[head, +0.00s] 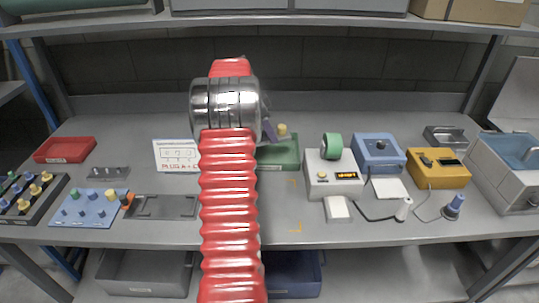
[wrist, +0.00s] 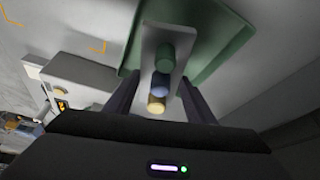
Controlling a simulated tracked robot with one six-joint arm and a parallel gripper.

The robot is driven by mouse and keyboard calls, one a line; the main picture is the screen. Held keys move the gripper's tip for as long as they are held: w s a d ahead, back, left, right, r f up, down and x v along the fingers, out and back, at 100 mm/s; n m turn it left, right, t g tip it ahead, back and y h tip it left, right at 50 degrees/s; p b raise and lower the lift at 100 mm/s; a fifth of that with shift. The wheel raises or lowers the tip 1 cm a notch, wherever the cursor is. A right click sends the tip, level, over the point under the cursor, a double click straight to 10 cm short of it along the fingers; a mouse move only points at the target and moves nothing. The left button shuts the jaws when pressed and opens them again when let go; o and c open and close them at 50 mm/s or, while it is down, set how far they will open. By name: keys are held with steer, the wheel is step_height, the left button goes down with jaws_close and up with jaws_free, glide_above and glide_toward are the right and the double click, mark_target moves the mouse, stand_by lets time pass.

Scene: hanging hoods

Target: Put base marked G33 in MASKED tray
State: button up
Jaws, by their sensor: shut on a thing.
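My gripper (wrist: 158,90) is shut on a grey base (wrist: 154,36) that carries a green, a blue and a yellow peg in a row. The base is over the green tray (wrist: 215,50) in the wrist view; I cannot tell whether it touches the tray floor. No G33 mark is readable on it. In the head view the green tray (head: 290,161) stands behind my arm, which hides its left part. A yellow peg and a dark finger of my gripper (head: 268,136) show above it. The tray's label is too small to read.
A red tray (head: 52,153) stands at the far left. A blue peg board (head: 90,212), a grey plate (head: 160,207) and a white card (head: 175,155) lie left of my arm. A white device (head: 322,183) with green tape stands right of the green tray. A shelf (head: 300,20) hangs above.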

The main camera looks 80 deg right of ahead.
steer(key=shift+d+r, duration=0.15)
steer(key=shift+r, duration=0.3)
steer(key=shift+n, duration=0.4)
glide_above(273, 158)
steer(key=w, duration=0.1)
steer(key=shift+w+a+f, duration=0.1)
steer(key=shift+a+f, duration=0.05)
steer(key=shift+f, duration=1.15)
steer(key=shift+w+a+f, duration=0.1)
steer(key=shift+a+f, duration=0.05)
steer(key=shift+f, duration=1.1)
steer(key=shift+f, duration=0.1)
steer(key=shift+f, duration=2.4)
steer(key=shift+f, duration=0.1)
steer(key=o, duration=1.5)
